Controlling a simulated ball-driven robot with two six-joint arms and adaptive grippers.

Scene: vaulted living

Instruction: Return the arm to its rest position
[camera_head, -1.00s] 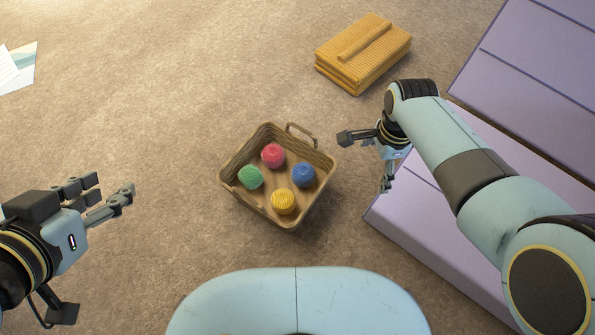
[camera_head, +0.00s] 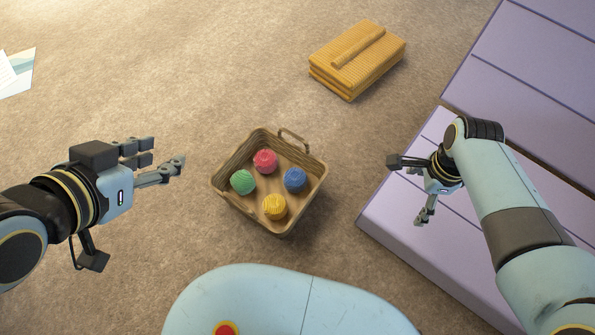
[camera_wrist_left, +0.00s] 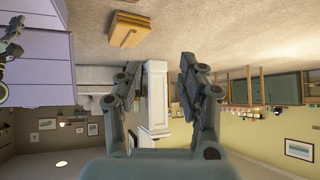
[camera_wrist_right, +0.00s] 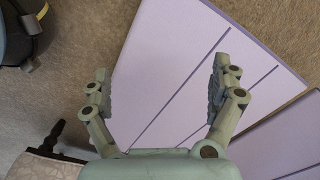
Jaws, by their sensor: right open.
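My left gripper (camera_head: 168,160) is at the left of the head view, left of the basket and apart from it. In the left wrist view its fingers (camera_wrist_left: 158,80) are spread with nothing between them. My right gripper (camera_head: 410,190) is at the right of the head view, over the edge of the lilac furniture. In the right wrist view its fingers (camera_wrist_right: 160,85) are wide apart and empty, with the lilac surface behind them. A brown wicker basket (camera_head: 232,207) stands on the carpet between the grippers. It holds a red, a green, a blue and a yellow yarn ball.
A lilac slatted piece of furniture (camera_head: 395,225) fills the right side. A folded mustard textile stack (camera_head: 345,75) lies on the carpet at the top, and it shows in the left wrist view (camera_wrist_left: 128,32). Papers (camera_head: 15,72) lie at the far left. The carpet around the basket is clear.

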